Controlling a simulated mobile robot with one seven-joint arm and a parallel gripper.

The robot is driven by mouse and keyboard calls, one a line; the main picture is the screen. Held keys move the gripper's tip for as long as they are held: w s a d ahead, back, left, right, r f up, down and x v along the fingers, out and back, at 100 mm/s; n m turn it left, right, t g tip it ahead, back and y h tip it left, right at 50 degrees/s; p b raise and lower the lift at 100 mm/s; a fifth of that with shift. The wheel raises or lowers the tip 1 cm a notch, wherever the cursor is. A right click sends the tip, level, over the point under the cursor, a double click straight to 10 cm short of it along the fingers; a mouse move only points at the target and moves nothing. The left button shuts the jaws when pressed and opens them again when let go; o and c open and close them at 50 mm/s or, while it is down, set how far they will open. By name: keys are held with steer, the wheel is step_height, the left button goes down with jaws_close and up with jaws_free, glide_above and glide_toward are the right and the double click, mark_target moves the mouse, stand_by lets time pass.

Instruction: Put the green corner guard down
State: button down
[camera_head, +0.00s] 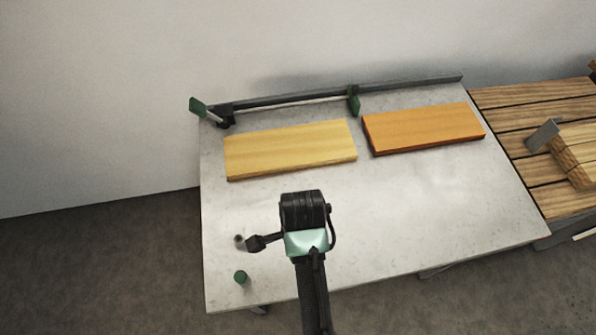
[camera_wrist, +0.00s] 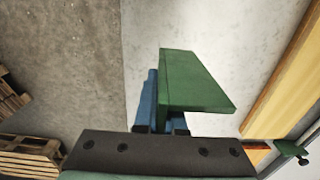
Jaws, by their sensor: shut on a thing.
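The green corner guard (camera_wrist: 195,82) is in my gripper (camera_wrist: 157,112) in the wrist view. It is a green angled piece with a broad flat face, and the blue fingers are shut on it. It is over the pale grey tabletop, and the view does not show whether it touches the surface. In the head view my arm stands over the front middle of the pale table (camera_head: 400,200). The fingers and the held guard cannot be made out there.
A yellow board (camera_head: 290,148) and an orange board (camera_head: 422,127) lie near the dark back rail (camera_head: 410,84). Green pads (camera_head: 198,106) (camera_head: 354,104) sit along the rail. A small green piece (camera_head: 240,277) is at the front left. Wooden slats (camera_head: 525,100) adjoin the right side. The table's front right is clear.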

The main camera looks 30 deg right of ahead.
step_height(320, 180, down, 2)
steer(key=shift+w+f, duration=0.1)
steer(key=shift+w, duration=0.05)
steer(key=shift+f, duration=2)
steer(key=shift+f, duration=0.1)
steer(key=c, duration=1)
jaws_free()
step_height(320, 180, up, 12)
steer(key=shift+r, duration=0.15)
